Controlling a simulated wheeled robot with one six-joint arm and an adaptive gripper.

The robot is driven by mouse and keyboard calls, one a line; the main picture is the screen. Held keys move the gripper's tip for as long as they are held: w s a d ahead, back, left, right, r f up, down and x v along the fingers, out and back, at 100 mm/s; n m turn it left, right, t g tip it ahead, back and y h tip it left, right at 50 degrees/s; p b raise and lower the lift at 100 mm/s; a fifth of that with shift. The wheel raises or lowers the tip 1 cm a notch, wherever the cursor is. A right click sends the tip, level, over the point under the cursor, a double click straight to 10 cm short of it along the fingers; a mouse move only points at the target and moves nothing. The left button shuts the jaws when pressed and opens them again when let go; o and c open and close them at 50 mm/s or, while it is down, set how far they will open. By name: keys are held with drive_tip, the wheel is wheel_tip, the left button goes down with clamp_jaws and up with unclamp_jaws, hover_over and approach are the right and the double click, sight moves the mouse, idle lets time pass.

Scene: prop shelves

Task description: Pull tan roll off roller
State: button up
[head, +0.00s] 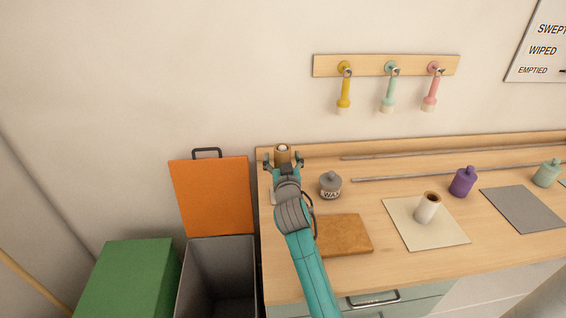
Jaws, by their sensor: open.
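The tan roll (282,157) stands upright near the back left corner of the wooden counter, with a pale round tip, seemingly the roller (283,148), showing at its top. My gripper (283,162) is open, with one fingertip on each side of the tan roll. I cannot tell whether the fingers touch it. The lower part of the roll and whatever it stands on are mostly hidden behind my gripper.
A grey wax jar (331,186) stands close on the right. A brown mat (343,235) lies in front of it. A white cylinder (427,209) with a brown top stands on a cream mat (398,220). An open bin (219,270) with an orange lid (212,195) stands left of the counter.

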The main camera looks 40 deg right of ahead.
drive_tip(key=c, duration=1.5)
drive_tip(key=shift+r, duration=0.55)
idle(0.7)
drive_tip(key=shift+r, duration=4.65)
drive_tip(key=shift+r, duration=0.2)
drive_tip(key=shift+r, duration=1.1)
drive_tip(key=shift+r, duration=0.15)
drive_tip(key=shift+r, duration=1.85)
